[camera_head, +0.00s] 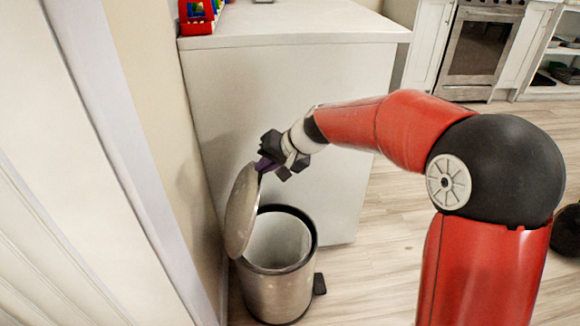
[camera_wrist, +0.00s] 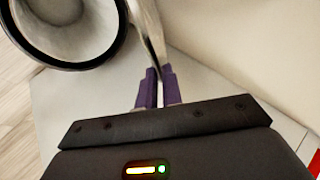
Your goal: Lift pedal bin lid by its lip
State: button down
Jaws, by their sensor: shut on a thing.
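A steel pedal bin (camera_head: 276,292) with a dark rim stands on the floor beside a white cabinet. Its lid (camera_head: 242,212) is raised, tilted steeply up on the left side of the bin, and the pale inside of the bin shows. My gripper (camera_head: 264,165) is at the lid's upper edge, with its purple fingers shut on it. In the wrist view the purple fingers (camera_wrist: 158,88) close on the thin edge of the lid (camera_wrist: 150,32). The bin's open mouth and dark rim (camera_wrist: 98,60) show at the upper left there. The pedal (camera_head: 319,284) is at the bin's right.
The white cabinet (camera_head: 300,110) stands right behind the bin, with a red and colored object (camera_head: 199,14) on top. A wall (camera_head: 150,90) is close on the left. An oven (camera_head: 480,45) stands at the back right. Wooden floor (camera_head: 375,255) is clear right of the bin.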

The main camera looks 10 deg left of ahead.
jog(key=shift+s+a+r+p, duration=0.15)
jog(key=shift+s+a+r, duration=0.1)
jog(key=shift+a, duration=0.55)
jog(key=shift+s+a+r+p, duration=0.2)
jog(key=shift+a+r, duration=0.1)
jog(key=shift+a, duration=0.55)
jog(key=shift+s+a+r+p, duration=0.1)
jog(key=shift+s+a+r, duration=0.15)
jog(key=shift+a, duration=0.55)
jog(key=c, duration=1.6)
grip_release()
jog(key=v, duration=0.7)
jog(key=shift+s+d+r, duration=0.15)
jog(key=shift+d+r, duration=0.05)
jog(key=shift+r, duration=0.1)
